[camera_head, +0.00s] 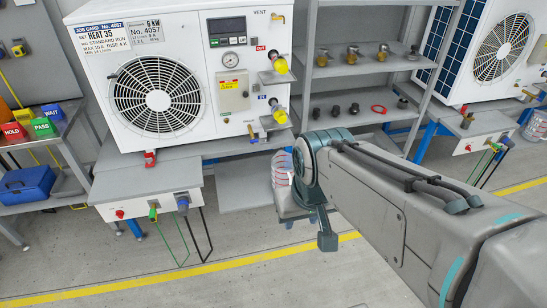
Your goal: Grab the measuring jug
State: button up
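A clear vessel with red markings, which looks like a measuring jug (281,168), shows in the head view just left of my arm's front joint. My arm covers much of it, so I cannot tell what it rests on or whether it is held. A similar clear vessel with red marks (537,127) is cut off at the right edge. My arm reaches in from the lower right. A dark end piece (327,241) hangs below its front joint. The gripper's fingers cannot be made out clearly, nor whether they touch the jug.
A white heat-pump unit (213,90) stands on a grey bench (130,184) with hoses below. A shelf rack (340,68) holds small fittings. A blue toolbox (27,185) and coloured signs (43,126) are at left. The floor in front, with a yellow line (205,270), is clear.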

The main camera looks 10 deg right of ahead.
aim_at(283, 173)
jog(key=z, duration=0.45)
jog(key=k, duration=0.55)
jog(key=u, duration=0.4)
jog(key=i, duration=0.75)
jog(key=u, duration=0.7)
jog(key=i, duration=0.95)
jog(key=z, duration=1)
jog(key=i, duration=0.75)
jog(key=z, duration=0.85)
